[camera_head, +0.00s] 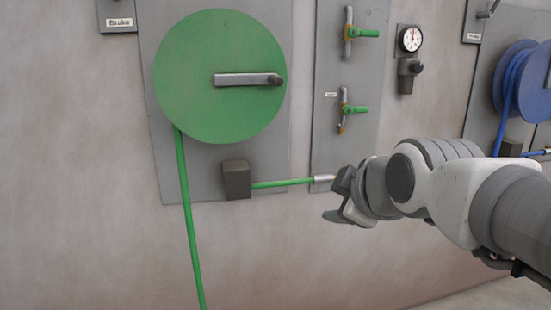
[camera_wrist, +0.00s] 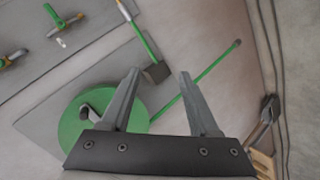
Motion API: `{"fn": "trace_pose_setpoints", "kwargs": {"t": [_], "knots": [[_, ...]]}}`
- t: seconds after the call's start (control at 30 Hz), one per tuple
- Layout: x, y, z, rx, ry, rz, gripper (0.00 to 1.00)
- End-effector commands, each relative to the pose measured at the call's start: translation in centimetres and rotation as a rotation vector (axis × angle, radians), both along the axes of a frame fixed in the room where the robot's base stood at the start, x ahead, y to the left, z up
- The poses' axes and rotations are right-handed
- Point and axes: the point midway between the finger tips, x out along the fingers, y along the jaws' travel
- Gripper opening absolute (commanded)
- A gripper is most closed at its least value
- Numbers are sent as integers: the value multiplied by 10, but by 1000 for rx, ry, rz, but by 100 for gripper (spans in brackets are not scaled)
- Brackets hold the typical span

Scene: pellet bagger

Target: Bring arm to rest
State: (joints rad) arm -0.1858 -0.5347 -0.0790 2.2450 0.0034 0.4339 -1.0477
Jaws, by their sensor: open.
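My gripper (camera_head: 338,200) is in front of the wall in the head view, near the silver tip of a short green hose (camera_head: 282,183). Whether it touches the tip cannot be told from this view. In the wrist view my gripper (camera_wrist: 160,73) has its two fingers apart with nothing between them. My arm reaches in from the right edge, bent at the wrist. A green reel (camera_head: 220,120) with a grey crank handle (camera_head: 248,80) hangs on the wall to the left. The reel also shows behind the fingers in the wrist view (camera_wrist: 75,130).
A dark block (camera_head: 236,179) holds the short hose. A longer green hose (camera_head: 187,220) hangs from the reel. Two green-handled valves (camera_head: 347,110) and a gauge (camera_head: 411,39) are above my gripper. A blue reel (camera_head: 525,80) is at right.

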Motion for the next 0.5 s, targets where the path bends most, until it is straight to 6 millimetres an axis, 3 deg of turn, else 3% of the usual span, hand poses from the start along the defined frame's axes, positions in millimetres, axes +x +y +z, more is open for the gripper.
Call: {"fn": "trace_pose_setpoints", "kwargs": {"t": [0.2, 0.5], "knots": [[-62, -19, -60, 310, 253, -326, 62], [-155, -39, -134, 661, 525, -907, 62]]}}
